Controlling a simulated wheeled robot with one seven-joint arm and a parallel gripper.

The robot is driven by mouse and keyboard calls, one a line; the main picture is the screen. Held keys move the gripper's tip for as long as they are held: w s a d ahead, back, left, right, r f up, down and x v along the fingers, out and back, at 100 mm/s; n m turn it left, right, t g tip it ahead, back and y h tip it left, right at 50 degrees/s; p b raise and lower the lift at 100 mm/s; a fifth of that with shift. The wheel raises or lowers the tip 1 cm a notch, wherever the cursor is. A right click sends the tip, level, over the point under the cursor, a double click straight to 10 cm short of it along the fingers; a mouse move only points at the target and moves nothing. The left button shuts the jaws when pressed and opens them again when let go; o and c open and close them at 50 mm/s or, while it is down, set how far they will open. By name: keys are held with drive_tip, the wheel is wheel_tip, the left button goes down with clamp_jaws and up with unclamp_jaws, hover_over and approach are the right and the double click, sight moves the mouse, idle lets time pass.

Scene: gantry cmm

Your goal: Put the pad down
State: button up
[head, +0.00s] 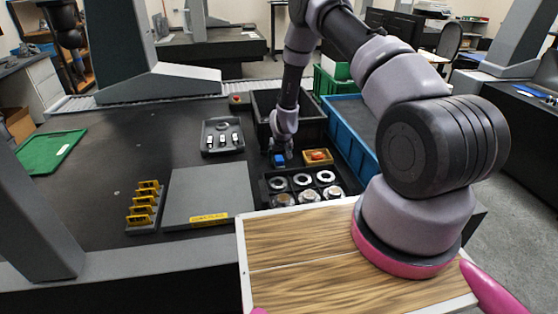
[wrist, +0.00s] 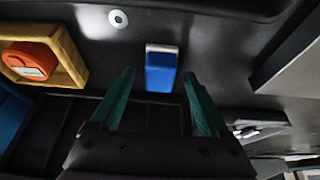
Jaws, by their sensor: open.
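The pad (wrist: 160,72) is a small blue block with a white edge. It lies on the dark table surface, and in the wrist view it shows between and beyond the fingertips. In the head view the pad (head: 279,160) is just below my gripper (head: 285,150), left of the small yellow tray. My gripper (wrist: 158,74) has its two green fingers apart, one to each side of the pad in the picture, with nothing seen held. Whether the fingers reach down around the pad cannot be told.
A yellow tray (head: 307,154) holds a red round item. A black tray (head: 266,188) with several metal rings lies in front. A black bin (head: 262,105) stands behind and a blue crate (head: 366,165) to the right. A grey tray (head: 209,150) and a grey plate (head: 208,190) lie left.

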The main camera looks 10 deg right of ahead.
drive_tip(key=s+r+m+y, duration=0.1)
drive_tip(key=s+r, duration=0.2)
drive_tip(key=r, duration=1)
drive_tip(key=s+d+r+t, duration=0.1)
drive_tip(key=s+r, duration=0.2)
drive_tip(key=r, duration=1)
drive_tip(key=s+r+m+y, duration=0.1)
drive_tip(key=s+r, duration=0.2)
drive_tip(key=r, duration=1)
drive_tip(key=s+d+r, duration=0.2)
drive_tip(key=s+r, duration=0.9)
drive_tip(key=r, duration=0.1)
drive_tip(key=s+d+r+m, duration=0.1)
drive_tip(key=s+r, duration=0.2)
drive_tip(key=s, duration=0.5)
drive_tip(key=s+d+r+m+t, duration=0.1)
drive_tip(key=s+r, duration=0.1)
drive_tip(key=s, duration=0.6)
drive_tip(key=shift+s+d+r+t, duration=0.3)
drive_tip(key=shift+s+d+r, duration=0.05)
drive_tip(key=shift+d+r, duration=0.05)
